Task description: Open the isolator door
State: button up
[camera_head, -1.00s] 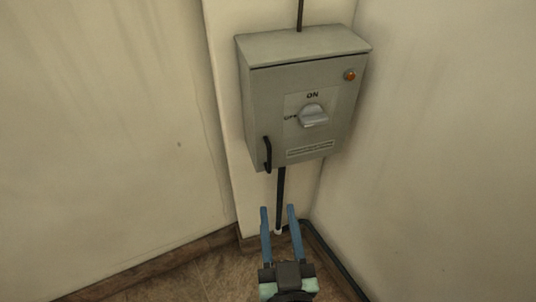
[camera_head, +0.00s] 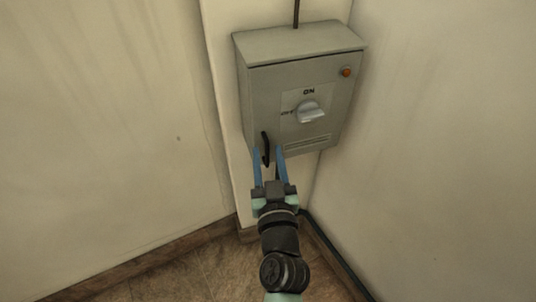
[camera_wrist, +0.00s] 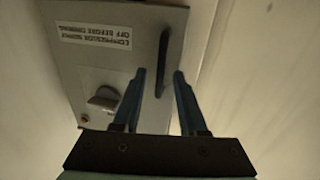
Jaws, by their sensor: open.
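The grey isolator box (camera_head: 241,105) hangs on the wall in the corner, and its front door (camera_head: 338,105) looks closed. A grey rotary knob (camera_head: 310,111) sits on the door between ON and OFF lettering. A black bar handle (camera_head: 265,149) is at the door's lower left. My gripper (camera_head: 267,150) is open, its blue fingers pointing up at the handle's lower end, which appears between the fingertips in the head view.
An orange lamp (camera_head: 346,72) is at the door's upper right. A cable (camera_head: 296,13) runs up from the box top. Plain walls (camera_head: 110,120) close in on both sides. The floor (camera_head: 190,275) below is bare.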

jog(key=shift+c, duration=0.2)
grip_shut()
dwell(1.3)
